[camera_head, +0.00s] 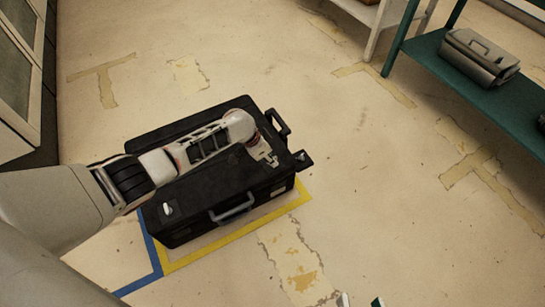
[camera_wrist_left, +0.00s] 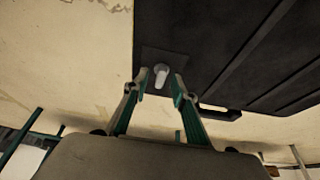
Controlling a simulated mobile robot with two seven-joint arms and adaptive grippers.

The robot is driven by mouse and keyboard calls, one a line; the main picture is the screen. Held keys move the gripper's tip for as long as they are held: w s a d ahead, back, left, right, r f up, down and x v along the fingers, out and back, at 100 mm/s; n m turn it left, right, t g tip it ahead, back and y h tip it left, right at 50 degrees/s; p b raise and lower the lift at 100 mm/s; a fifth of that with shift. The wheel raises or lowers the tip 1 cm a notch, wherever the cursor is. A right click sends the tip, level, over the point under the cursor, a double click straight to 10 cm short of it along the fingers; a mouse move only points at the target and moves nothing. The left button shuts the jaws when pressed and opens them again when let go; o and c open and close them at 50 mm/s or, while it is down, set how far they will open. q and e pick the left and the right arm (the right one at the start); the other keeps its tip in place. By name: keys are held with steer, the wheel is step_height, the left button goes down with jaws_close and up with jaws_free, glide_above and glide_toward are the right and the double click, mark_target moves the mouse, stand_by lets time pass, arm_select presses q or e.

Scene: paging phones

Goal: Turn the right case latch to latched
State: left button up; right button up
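The black case (camera_head: 190,195) lies on the floor and also shows in the left wrist view (camera_wrist_left: 225,45). My left arm reaches across it from the left. In the left wrist view my left gripper (camera_wrist_left: 160,82) is open, its fingertips on either side of a pale grey latch (camera_wrist_left: 161,74) on a dark corner plate. I see small gaps beside the latch. In the head view that latch is not clear under my wrist. Another pale latch (camera_head: 167,209) is at the case's near left corner. Only the fingertips of my right gripper (camera_head: 360,301) show at the bottom edge, apart and empty.
The case has a grey front handle (camera_head: 232,208) and a dark side handle (camera_head: 278,122). Yellow and blue tape (camera_head: 240,236) marks the floor around it. A green bench (camera_head: 465,80) with a grey case (camera_head: 480,57) stands at upper right. The floor right of the case is clear.

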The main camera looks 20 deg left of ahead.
arm_select(q)
steer(key=shift+f, duration=0.3)
steer(key=shift+w+r, duration=0.15)
steer(key=shift+r, duration=0.05)
jaws_close()
